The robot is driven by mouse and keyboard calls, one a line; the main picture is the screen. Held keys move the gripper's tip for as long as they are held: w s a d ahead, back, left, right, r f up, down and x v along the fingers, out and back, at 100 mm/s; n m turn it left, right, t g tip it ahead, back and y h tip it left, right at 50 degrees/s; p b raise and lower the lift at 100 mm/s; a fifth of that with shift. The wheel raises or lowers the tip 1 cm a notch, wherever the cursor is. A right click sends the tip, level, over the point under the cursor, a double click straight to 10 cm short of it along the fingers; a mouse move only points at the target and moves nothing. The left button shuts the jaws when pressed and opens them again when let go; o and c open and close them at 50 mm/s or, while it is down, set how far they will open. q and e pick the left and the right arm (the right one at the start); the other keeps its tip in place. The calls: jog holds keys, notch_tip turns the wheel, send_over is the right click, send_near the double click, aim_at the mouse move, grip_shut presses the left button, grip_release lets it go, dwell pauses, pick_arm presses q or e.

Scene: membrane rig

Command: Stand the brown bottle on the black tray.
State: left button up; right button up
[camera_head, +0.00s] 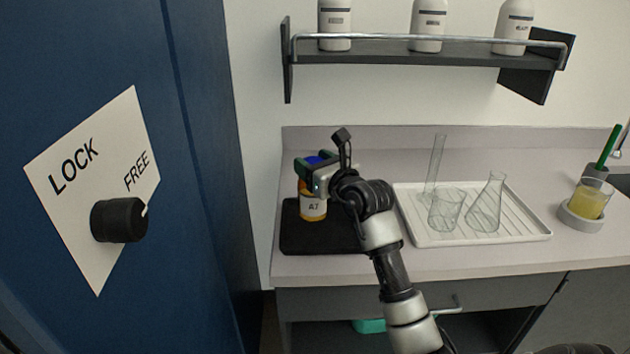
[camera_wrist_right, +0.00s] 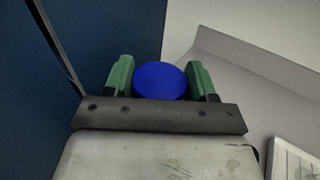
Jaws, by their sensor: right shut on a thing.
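The brown bottle (camera_head: 313,209) has a white label marked A7 and a blue cap, and it is upright over the black tray (camera_head: 301,238) on the counter. I cannot tell whether its base touches the tray. My right gripper (camera_head: 316,168) is shut on the bottle near its top, and the hand hides part of it. In the right wrist view the blue cap (camera_wrist_right: 160,80) sits between the green fingers. The left gripper is not in view.
A white drying rack (camera_head: 530,232) with a cylinder, beaker and flask stands right of the tray. A beaker of yellow liquid (camera_head: 590,200) is at far right. A shelf (camera_head: 390,50) with white bottles hangs above. A blue panel with a LOCK/FREE knob (camera_head: 119,219) is at left.

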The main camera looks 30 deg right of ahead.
jog(key=shift+w+d+f, duration=0.4)
jog(key=shift+w, duration=0.25)
jog(key=shift+f, duration=2)
jog(key=shift+f, duration=0.2)
jog(key=o, duration=1.5)
